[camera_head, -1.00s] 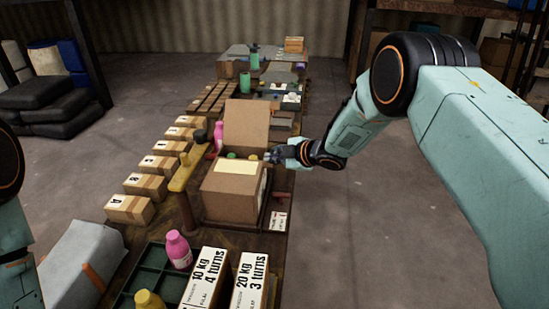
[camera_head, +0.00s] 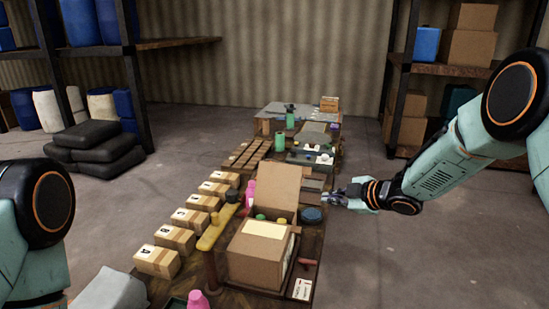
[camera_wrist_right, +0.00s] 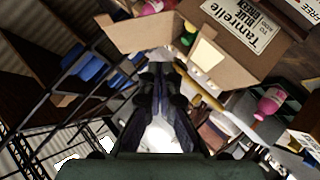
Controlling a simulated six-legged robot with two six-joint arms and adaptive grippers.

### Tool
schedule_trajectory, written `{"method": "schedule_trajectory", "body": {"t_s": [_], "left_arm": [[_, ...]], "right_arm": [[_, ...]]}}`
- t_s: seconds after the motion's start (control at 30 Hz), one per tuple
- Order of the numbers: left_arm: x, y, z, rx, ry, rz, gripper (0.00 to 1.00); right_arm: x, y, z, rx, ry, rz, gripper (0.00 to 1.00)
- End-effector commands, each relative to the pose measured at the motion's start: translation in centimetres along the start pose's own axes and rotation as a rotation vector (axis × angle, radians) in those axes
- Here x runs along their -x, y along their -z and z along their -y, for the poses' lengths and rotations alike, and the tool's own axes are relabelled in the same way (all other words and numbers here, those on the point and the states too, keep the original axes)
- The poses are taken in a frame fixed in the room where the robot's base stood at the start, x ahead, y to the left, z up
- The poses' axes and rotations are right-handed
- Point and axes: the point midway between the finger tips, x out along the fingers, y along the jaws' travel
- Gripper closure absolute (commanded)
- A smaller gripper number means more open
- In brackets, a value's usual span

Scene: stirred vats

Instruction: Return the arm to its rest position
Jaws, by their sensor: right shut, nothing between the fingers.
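My right arm comes in from the right in the head view. Its gripper (camera_head: 332,200) points left, just right of the open cardboard box and near the long table's right edge. The gripper is shut and empty. In the right wrist view its dark fingers (camera_wrist_right: 158,105) lie together, apart from the cardboard box, which shows above them. My left arm shows only as a link and joint at the lower left of the head view; its gripper is out of the picture.
The open cardboard box (camera_head: 262,255) holds several bottles. A row of small labelled cartons (camera_head: 157,261) lines the table's left side. A yellow-topped post (camera_head: 212,234) stands between. Shelving (camera_head: 445,70) stands at the back right. The floor right of the table is clear.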

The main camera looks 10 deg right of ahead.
Motion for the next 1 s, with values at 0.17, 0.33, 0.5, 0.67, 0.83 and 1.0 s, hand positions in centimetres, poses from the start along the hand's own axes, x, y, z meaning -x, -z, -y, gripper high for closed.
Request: {"method": "schedule_trajectory", "body": {"t_s": [0.17,0.33,0.5,0.67,0.83,1.0], "left_arm": [[0.0,0.0,0.0,0.000,0.000,0.000,0.49],[-1.0,0.0,0.0,0.000,0.000,0.000,0.49],[-2.2,0.0,0.0,0.000,0.000,0.000,0.49],[-3.3,0.0,0.0,0.000,0.000,0.000,0.49],[-4.6,0.0,0.0,0.000,0.000,0.000,0.49],[-6.0,0.0,0.0,0.000,0.000,0.000,0.49]], "right_arm": [[0.3,-0.6,3.1,-0.282,-0.021,0.030,1.00],[0.5,-2.2,10.9,-0.608,-0.002,0.121,1.00],[1.6,-4.2,19.3,-0.865,0.022,0.255,1.00],[3.7,-5.9,27.0,-1.055,0.038,0.404,1.00],[7.0,-7.5,34.9,-1.209,0.049,0.584,1.00],[11.4,-8.7,42.3,-1.315,0.060,0.780,1.00]]}}
